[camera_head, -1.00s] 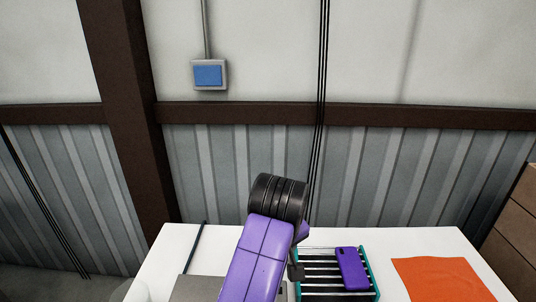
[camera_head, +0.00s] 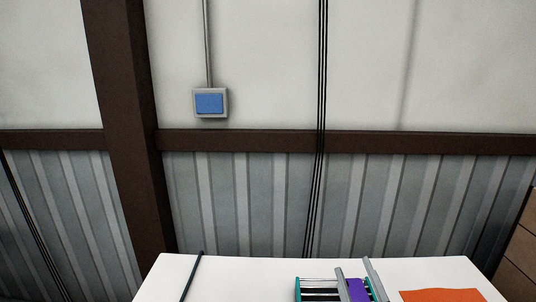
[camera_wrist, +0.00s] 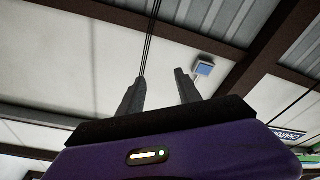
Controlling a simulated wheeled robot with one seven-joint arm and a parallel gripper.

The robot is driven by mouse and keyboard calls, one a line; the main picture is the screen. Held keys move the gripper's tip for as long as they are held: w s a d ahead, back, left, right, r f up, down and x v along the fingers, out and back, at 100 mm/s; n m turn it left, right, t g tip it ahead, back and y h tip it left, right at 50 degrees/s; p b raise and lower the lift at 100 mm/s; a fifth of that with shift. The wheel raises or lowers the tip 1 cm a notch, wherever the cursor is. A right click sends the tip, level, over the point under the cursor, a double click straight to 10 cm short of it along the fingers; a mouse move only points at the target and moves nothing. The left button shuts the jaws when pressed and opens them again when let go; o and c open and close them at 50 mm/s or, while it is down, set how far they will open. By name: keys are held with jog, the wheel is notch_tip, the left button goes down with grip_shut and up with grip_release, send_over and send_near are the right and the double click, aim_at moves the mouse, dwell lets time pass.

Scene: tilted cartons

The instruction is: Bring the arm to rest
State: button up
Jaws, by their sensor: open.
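My gripper (camera_head: 353,264) shows at the bottom edge of the head view as two grey fingers pointing upward. They stand apart, in front of the rack area. In the wrist view my gripper (camera_wrist: 158,76) is open, with both fingers spread and nothing between them. My arm's links are out of the head view.
A white table (camera_head: 240,278) lies along the bottom. Brown boxes (camera_head: 522,250) stand at right.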

jog(key=s+d+f+m+g+b, duration=0.1)
jog(key=s+f, duration=0.5)
jog(key=s, duration=0.7)
jog(key=s+d+f+m+g+b, duration=0.1)
jog(key=s+f, duration=0.4)
jog(key=s, duration=0.7)
jog(key=s+d+f+m+g+b, duration=0.1)
jog(key=s+f, duration=0.5)
jog(key=s, duration=0.7)
jog(key=m+g+b, duration=0.1)
jog(key=m+g, duration=0.1)
jog(key=m, duration=0.1)
jog(key=shift+s+d+f+h, duration=0.25)
jog(key=shift+s+f+h, duration=0.05)
jog(key=shift+f, duration=0.05)
